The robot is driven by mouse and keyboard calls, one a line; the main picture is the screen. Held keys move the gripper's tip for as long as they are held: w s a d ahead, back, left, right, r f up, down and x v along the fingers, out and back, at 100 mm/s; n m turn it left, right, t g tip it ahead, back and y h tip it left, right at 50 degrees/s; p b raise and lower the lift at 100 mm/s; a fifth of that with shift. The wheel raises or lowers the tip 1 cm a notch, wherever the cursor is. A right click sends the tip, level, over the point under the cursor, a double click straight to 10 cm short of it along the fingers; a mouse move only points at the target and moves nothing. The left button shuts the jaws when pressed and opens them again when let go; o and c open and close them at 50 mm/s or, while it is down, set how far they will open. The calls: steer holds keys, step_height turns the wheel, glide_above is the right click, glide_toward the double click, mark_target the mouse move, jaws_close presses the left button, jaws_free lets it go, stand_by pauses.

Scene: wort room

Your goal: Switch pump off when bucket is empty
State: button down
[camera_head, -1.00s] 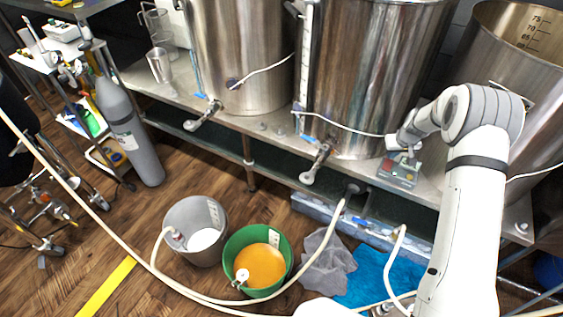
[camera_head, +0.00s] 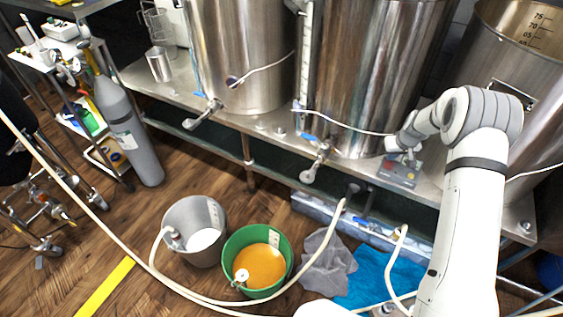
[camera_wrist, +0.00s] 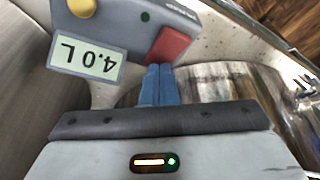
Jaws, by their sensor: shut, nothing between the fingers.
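A grey control box (camera_wrist: 135,25) shows upside down in the wrist view, with a yellow knob (camera_wrist: 82,8), a small dark green light, a red rocker or button (camera_wrist: 168,45) and a display (camera_wrist: 86,58) reading 4.0 L. In the head view the box (camera_head: 400,174) sits on the steel bench. My gripper (camera_wrist: 158,72) is shut and empty, its blue fingertips right by the red button; I cannot tell if they touch it. A green bucket (camera_head: 230,277) on the floor holds orange liquid. A grey bucket (camera_head: 180,255) beside it shows a whitish round area inside.
Steel kettles (camera_head: 375,70) with valves stand along the bench behind the box. A grey cloth (camera_head: 328,264) and a blue cloth (camera_head: 385,278) lie right of the green bucket. A gas cylinder (camera_head: 128,135) stands at left.

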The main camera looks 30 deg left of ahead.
steer(key=shift+r+p, duration=0.95)
steer(key=shift+r, duration=2.05)
steer(key=s+d+r+m+p, duration=0.1)
steer(key=s+d+r+p, duration=0.15)
steer(key=s+r, duration=0.5)
steer(key=s+d+r+m+p, duration=0.1)
steer(key=s+d+r, duration=0.35)
steer(key=r, duration=0.55)
steer(key=s+d+r+m+p, duration=0.1)
steer(key=s+d+r, duration=0.1)
steer(key=s+r, duration=0.55)
steer(key=s+d+r+m+p, duration=0.1)
steer(key=s+d+r, duration=0.1)
steer(key=s, duration=0.5)
steer(key=s+d+r+m+h+p, duration=0.1)
steer(key=s+r, duration=0.3)
steer(key=s, duration=0.4)
steer(key=s+d+r+m+p, duration=0.1)
steer(key=s+d+r+p, duration=0.1)
steer(key=s, duration=0.6)
steer(key=shift+s+d+r+h, duration=0.2)
steer(key=shift+d+r+h, duration=0.1)
steer(key=shift+d+r, duration=0.3)
steer(key=shift+a, duration=0.1)
